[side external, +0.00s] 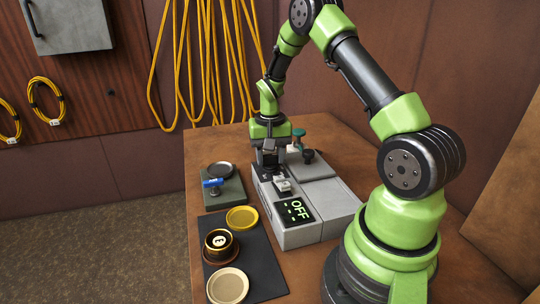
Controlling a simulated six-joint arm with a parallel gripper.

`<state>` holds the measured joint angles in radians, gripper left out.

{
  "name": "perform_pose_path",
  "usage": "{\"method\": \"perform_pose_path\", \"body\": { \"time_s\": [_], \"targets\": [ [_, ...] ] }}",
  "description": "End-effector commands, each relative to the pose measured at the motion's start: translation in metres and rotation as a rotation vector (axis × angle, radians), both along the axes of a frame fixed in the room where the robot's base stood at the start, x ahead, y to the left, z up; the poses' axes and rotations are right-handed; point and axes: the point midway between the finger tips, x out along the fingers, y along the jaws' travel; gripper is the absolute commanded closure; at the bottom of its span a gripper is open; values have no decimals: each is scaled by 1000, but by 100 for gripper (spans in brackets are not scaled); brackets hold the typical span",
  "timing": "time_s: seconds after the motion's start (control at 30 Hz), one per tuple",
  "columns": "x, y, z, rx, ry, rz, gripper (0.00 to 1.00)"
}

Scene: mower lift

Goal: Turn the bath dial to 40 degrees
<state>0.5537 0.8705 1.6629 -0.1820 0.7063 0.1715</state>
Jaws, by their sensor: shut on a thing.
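The bath unit (297,234) is a light grey box on the bench. Its dark display (295,211) shows green dashes and the word OFF. A small pale switch (283,186) sits on its top between the display and my gripper. My gripper (268,163) points down at the far end of the box, over a dark panel. It is shut on the bath dial, which the fingers hide almost wholly, so its setting cannot be read.
A dark mat (262,262) holds a gold dish (242,217), a dark round pot (219,242) and a cream dish (228,286). A green-topped fitting (298,135) stands behind the bath, close to my gripper.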

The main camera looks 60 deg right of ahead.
Motion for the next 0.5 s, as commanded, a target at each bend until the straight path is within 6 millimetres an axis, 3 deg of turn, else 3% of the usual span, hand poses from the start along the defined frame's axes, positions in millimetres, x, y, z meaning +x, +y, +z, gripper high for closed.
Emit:
{"method": "perform_pose_path", "body": {
  "time_s": [0.5],
  "targets": [
    [0,0,1,-1,0,-419,81]
  ]
}}
